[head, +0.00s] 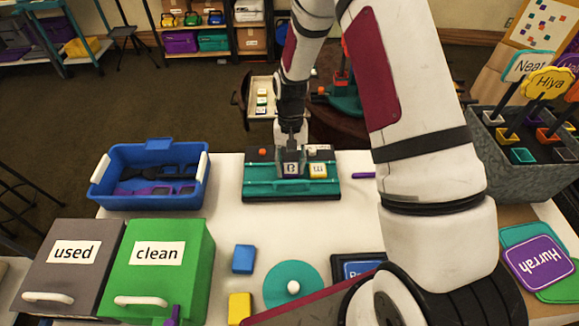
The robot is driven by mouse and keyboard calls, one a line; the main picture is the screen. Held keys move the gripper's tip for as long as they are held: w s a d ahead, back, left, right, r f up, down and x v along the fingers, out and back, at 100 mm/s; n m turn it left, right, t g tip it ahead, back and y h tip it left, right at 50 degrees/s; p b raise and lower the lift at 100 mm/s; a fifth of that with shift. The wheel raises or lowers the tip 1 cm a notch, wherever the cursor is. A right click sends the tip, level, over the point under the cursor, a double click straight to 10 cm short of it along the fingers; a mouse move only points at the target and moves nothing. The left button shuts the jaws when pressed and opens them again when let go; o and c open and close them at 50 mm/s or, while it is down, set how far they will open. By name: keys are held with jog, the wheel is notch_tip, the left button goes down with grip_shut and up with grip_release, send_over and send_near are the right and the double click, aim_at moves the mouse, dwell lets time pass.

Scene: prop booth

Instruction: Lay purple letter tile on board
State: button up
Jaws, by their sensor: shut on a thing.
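My gripper (292,155) is in the head view, pointing down over the teal and black board (262,188). It is shut on the purple letter tile (291,170), which has a white face with a dark letter B. The tile is upright at the board, left of a yellow tile (318,170) marked m. I cannot tell whether the purple tile touches the board or hangs just above it. The fingers hide part of the tile's upper edge.
A blue crate (150,153) with dark and purple things stands left of the board. Green "clean" (170,280) and grey "used" (60,280) boxes stand front left. A teal disc (275,287) and blue block (243,259) lie in front. An open drawer (250,92) is behind.

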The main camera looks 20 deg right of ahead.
jog(key=shift+f, duration=0.25)
jog(key=shift+f, duration=0.4)
jog(key=o, duration=1)
jog(key=shift+f, duration=0.15)
